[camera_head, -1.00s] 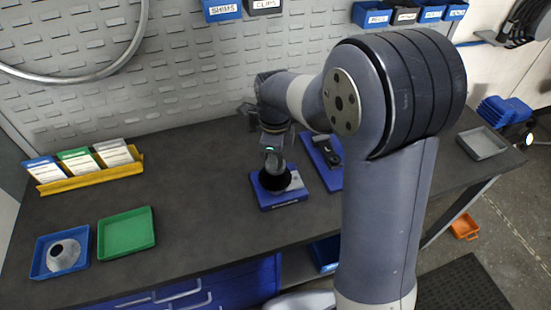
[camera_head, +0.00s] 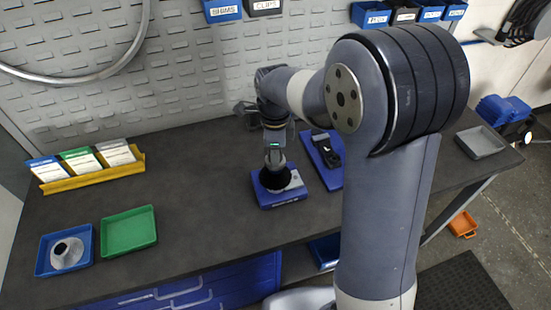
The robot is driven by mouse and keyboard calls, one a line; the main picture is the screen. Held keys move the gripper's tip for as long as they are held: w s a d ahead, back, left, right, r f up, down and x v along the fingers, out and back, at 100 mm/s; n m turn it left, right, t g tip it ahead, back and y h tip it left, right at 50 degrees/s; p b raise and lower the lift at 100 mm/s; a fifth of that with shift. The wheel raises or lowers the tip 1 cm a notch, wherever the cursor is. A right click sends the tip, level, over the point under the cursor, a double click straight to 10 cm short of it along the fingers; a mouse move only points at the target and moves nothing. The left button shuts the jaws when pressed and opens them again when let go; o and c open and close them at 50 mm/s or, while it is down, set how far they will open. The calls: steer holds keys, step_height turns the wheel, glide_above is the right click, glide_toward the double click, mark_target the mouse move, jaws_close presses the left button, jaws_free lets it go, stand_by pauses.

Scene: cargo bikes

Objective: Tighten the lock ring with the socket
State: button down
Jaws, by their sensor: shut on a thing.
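My gripper (camera_head: 274,147) points down over the blue fixture block (camera_head: 283,202) near the middle of the bench. It is shut on a small grey piece, apparently the socket (camera_head: 274,157), whose lower end meets a dark round part (camera_head: 275,179) on the block. The socket looks upright. I cannot make out the lock ring itself; the dark part and the socket cover that spot, and the view is small.
A blue tray (camera_head: 43,264) with a grey cone-shaped part (camera_head: 67,252) and an empty green tray (camera_head: 129,231) lie left. A yellow card rack (camera_head: 95,178) stands behind them. A blue board with a black tool (camera_head: 327,149) lies close right of the block.

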steer(key=n, duration=1.1)
steer(key=shift+n+p, duration=0.4)
steer(key=n, duration=0.6)
steer(key=shift+d, duration=0.1)
steer(key=n, duration=0.6)
steer(key=shift+p, duration=0.3)
steer(key=shift+f+b, duration=0.65)
steer(key=shift+f, duration=0.25)
stand_by(0.4)
steer(key=c, duration=1.5)
jaws_free()
jaws_close()
